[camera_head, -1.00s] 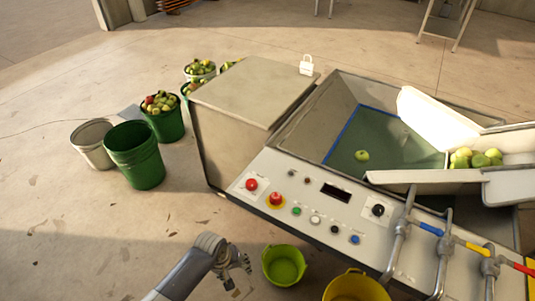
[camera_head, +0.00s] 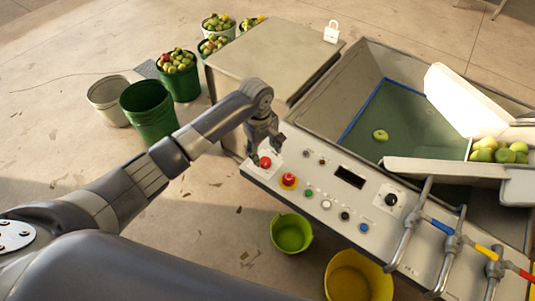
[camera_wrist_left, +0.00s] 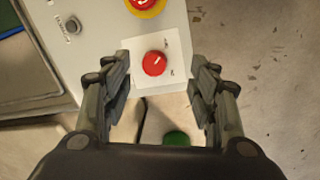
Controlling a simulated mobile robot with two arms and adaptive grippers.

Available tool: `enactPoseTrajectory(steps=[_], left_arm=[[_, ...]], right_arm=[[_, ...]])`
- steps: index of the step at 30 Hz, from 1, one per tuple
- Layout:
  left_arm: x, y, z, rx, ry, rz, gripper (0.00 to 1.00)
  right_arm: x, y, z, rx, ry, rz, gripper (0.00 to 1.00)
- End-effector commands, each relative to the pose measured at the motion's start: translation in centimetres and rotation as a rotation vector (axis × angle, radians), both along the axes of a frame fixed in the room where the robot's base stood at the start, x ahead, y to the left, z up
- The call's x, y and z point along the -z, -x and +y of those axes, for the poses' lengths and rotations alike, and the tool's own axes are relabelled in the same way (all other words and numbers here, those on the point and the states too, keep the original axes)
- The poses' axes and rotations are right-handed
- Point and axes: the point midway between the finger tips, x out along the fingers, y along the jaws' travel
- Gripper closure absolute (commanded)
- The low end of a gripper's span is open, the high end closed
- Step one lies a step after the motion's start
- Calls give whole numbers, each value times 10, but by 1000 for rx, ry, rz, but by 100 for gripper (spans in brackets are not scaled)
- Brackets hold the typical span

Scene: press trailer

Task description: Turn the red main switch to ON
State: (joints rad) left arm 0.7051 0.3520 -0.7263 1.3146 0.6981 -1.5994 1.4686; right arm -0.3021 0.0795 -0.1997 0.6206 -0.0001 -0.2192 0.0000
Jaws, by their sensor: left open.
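The red main switch (camera_head: 265,162) is a round red knob on a white plate at the left end of the control panel (camera_head: 322,220). In the left wrist view the knob (camera_wrist_left: 154,63) carries a short white mark and sits between my open fingers, nearer their tips. My left gripper (camera_head: 262,148) is at the knob in the head view and partly covers its plate. It also shows in the left wrist view (camera_wrist_left: 161,78), open, with a finger on either side of the knob and no clear contact. My right gripper is not in view.
A red emergency button on yellow (camera_head: 289,180) is right of the switch, followed by green, white, black and blue buttons. A black selector (camera_head: 391,199) is farther right. Buckets stand on the floor left and below, including a yellow one (camera_head: 350,283).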

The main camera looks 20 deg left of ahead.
Motion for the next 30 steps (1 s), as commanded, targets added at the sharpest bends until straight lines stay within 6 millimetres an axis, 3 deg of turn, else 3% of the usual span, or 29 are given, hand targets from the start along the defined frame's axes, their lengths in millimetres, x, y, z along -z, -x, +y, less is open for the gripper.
enactPoseTrajectory(steps=[3,8,21,30], left_arm=[[-17,-12,10,-78,-15,10,46],[-15,-15,13,-108,-19,19,46],[60,-19,10,-107,-20,19,46],[85,-21,8,-105,-17,15,46]], right_arm=[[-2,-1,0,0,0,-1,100],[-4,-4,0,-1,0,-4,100],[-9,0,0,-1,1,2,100],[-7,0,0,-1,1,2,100]])
